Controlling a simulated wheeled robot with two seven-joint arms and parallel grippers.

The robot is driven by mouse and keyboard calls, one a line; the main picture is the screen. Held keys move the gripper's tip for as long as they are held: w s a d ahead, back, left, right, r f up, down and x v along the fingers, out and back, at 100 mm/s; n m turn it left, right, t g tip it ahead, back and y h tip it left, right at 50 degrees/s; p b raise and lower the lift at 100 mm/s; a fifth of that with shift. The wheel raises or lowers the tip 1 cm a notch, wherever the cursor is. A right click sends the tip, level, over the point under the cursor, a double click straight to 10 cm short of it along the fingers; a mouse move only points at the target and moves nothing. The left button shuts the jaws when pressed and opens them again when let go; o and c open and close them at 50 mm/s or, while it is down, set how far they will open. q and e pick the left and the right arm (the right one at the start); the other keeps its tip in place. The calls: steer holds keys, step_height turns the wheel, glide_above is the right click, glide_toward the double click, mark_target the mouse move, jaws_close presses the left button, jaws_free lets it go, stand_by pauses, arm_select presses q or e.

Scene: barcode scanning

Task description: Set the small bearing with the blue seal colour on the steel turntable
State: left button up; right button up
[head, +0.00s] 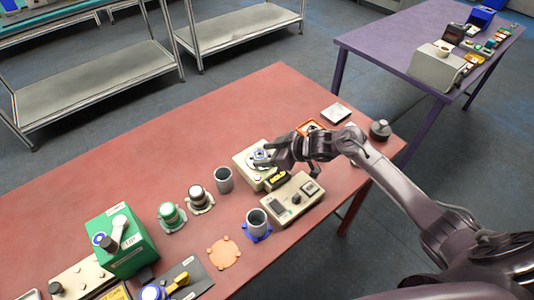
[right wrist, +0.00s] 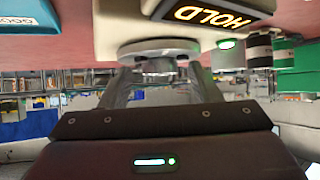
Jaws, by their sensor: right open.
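The small bearing (head: 260,154) with a blue ring sits on the steel turntable of a cream device (head: 243,165) in the head view. In the right wrist view, which is upside down, the steel turntable (right wrist: 158,46) is a round disc, with the grey bearing (right wrist: 158,66) against its face. My right gripper (head: 270,161) is at the turntable, its fingers (right wrist: 160,85) apart on either side of the bearing. It is open, and contact with the bearing cannot be told. The fingers partly hide the turntable in the head view. My left gripper is not in view.
A control box (head: 292,199) stands just in front of the turntable device. An orange tray (head: 309,126) lies behind my gripper. The red table's back left is clear.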

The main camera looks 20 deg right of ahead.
steer(key=shift+r, duration=0.25)
steer(key=shift+s+d+r, duration=0.1)
steer(key=shift+s+d, duration=0.05)
steer(key=shift+d, duration=0.1)
steer(key=v, duration=1.1)
steer(key=shift+s+r+b, duration=0.15)
steer(key=shift+b, duration=0.25)
steer(key=shift+d, duration=0.1)
